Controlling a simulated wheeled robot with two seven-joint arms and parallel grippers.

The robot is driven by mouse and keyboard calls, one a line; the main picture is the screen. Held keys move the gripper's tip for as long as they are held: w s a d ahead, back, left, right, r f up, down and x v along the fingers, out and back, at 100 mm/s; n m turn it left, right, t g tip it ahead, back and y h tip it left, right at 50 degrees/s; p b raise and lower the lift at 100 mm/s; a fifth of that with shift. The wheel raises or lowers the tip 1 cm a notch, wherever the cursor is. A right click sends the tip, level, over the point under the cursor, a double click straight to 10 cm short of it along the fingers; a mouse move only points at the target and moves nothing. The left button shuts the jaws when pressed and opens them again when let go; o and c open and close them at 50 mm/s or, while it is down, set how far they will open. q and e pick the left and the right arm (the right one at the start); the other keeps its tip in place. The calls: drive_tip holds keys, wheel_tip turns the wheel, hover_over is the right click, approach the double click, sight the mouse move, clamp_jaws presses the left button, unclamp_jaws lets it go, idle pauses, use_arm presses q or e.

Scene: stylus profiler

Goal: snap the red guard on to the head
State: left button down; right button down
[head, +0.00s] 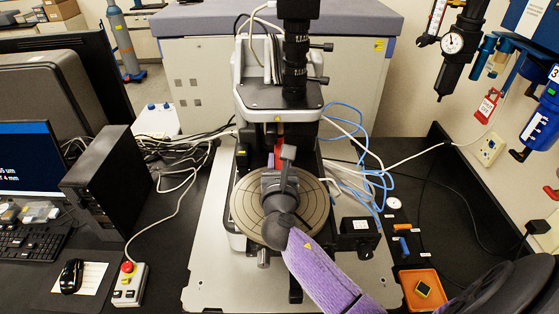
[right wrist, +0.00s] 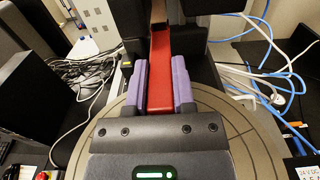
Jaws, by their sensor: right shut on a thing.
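The red guard (right wrist: 160,78) is a long red channel-shaped piece between the two purple fingers of my right gripper (right wrist: 160,72) in the right wrist view. The gripper is shut on it. In the head view only a small red part of the guard (head: 279,130) shows beyond my right gripper (head: 277,161), which is over the round stage. The profiler's head (head: 277,95) is above and behind, with a black optical column. The guard's far end reaches up to the dark parts under the head; whether it touches them I cannot tell. My left gripper is not in view.
The round stage (head: 242,205) lies below my gripper. A small black box (head: 358,232) and blue cables (head: 372,180) are to its right. An orange tray (head: 413,300) sits at front right. A stop-button box (head: 130,284) and a black tower (head: 112,180) stand left.

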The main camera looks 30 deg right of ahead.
drive_tip(key=shift+r, duration=0.3)
drive_tip(key=shift+c, duration=1.9)
unclamp_jaws()
drive_tip(key=shift+c, duration=0.4)
drive_tip(key=shift+s+a+p, duration=0.1)
drive_tip(key=shift+s+p, duration=0.05)
drive_tip(key=shift+p, duration=0.15)
drive_tip(key=p+v, duration=0.1)
drive_tip(key=v, duration=0.6)
drive_tip(key=shift+s+a+p, duration=0.15)
drive_tip(key=shift+s+p, duration=0.15)
drive_tip(key=shift+s, duration=0.1)
